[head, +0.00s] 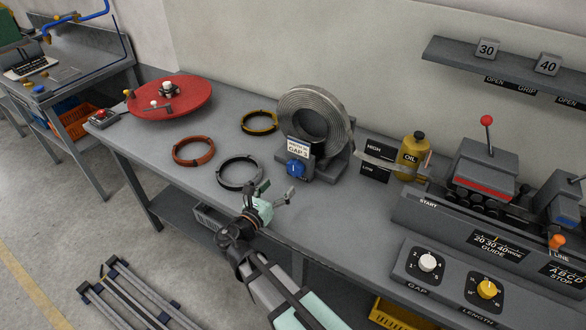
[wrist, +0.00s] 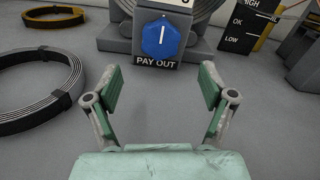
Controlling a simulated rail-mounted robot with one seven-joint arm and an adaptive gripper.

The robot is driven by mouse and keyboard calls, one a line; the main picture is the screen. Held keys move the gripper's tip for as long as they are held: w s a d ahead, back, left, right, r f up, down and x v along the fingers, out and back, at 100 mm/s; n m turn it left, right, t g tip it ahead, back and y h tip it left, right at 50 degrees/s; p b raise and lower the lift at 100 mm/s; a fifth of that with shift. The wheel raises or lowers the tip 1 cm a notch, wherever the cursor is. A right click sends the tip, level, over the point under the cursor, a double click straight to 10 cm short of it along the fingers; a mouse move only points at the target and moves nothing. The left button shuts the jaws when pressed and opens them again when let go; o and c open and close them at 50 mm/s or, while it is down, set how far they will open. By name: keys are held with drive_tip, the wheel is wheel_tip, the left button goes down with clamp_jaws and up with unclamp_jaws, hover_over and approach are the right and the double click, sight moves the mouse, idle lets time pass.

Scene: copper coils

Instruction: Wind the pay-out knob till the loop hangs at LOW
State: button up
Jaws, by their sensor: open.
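The blue pay-out knob (head: 297,168) is on the front of the grey coil stand, below a white tag. In the wrist view the knob (wrist: 161,40) has a white pointer line standing upright above the PAY OUT label. The metal strip coil (head: 313,118) stands upright behind it. A strip end (head: 384,160) shows at the dark level board (head: 375,170). That board reads HIGH, OK and LOW in the wrist view (wrist: 240,27); the loop's exact level is hard to tell. My gripper (head: 275,197) is open and empty, in front of and apart from the knob.
A black coil (head: 239,173), an orange coil (head: 193,151) and a yellow-black coil (head: 259,122) lie on the bench to the left. An oil bottle (head: 412,155) and a machine with GAP and LENGTH knobs (head: 428,262) stand right. Bare bench lies before the knob.

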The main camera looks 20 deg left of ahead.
sight(293, 170)
drive_tip(key=p+x, duration=0.2)
drive_tip(key=x, duration=0.6)
drive_tip(key=shift+w+d, duration=0.1)
drive_tip(key=shift+w, duration=0.25)
drive_tip(key=c, duration=1.2)
